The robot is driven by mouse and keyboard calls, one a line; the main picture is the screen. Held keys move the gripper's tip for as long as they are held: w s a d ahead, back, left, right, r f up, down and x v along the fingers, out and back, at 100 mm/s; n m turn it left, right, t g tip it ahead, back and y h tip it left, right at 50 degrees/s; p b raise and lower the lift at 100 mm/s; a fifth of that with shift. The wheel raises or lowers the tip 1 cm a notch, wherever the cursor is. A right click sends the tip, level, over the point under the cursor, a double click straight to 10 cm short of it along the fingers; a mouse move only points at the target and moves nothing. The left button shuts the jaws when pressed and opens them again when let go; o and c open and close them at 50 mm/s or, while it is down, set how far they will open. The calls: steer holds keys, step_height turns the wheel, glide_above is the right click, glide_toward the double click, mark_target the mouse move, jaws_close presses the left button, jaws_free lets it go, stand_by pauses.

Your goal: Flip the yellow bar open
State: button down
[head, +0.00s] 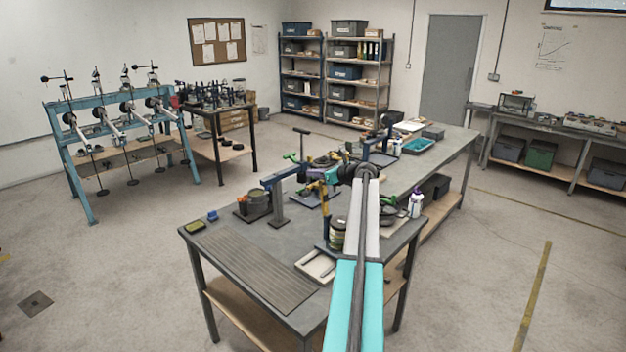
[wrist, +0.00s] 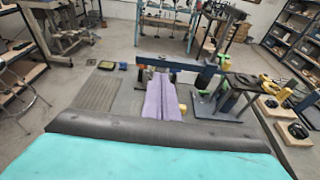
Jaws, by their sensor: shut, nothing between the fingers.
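A narrow yellow bar (head: 324,201) stands roughly upright on the bench in the head view, just below my wrist. I cannot tell its hinge or exact angle there. In the wrist view, my gripper (wrist: 158,74) shows as two lavender fingers pressed together and empty, pointing away over the bench. A small yellow piece (wrist: 182,108) shows just right of the fingers, partly hidden; I cannot tell if it is the same bar. In the head view my fingers are too small to make out, and my arm hides part of the fixture.
A dark blue beam (wrist: 178,63) crosses beyond my fingers. Other fixtures with yellow parts (wrist: 282,95) stand on the right. A ribbed mat (head: 250,268) covers the near bench corner. A white bottle (head: 416,204) and an open tray (head: 318,266) stand nearby.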

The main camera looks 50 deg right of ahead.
steer(key=r, duration=0.4)
steer(key=s+r, duration=0.1)
steer(key=shift+r, duration=0.4)
